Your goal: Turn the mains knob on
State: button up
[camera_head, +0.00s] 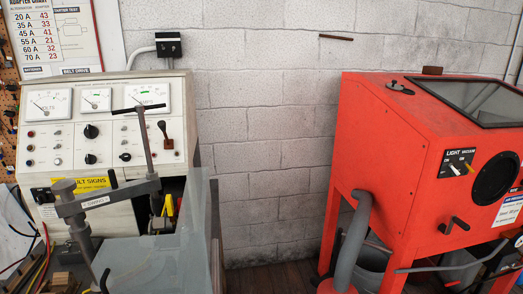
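A cream test bench panel (108,143) stands at the left. It carries a larger black knob (91,131), a smaller black knob (90,159) below it and another black knob (125,157) to the right. A dark lever (165,134) sits at the panel's right. The small labels are unreadable, so I cannot tell which control is the mains knob or how it is set. My gripper is not in view.
A grey clamp arm with a T-handle (145,145) stands in front of the panel and covers part of it. A red blasting cabinet (410,150) with a grey hose (352,243) is at the right. A gap with block wall (265,150) lies between.

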aim_at(41, 198)
jog(key=u, duration=1.3)
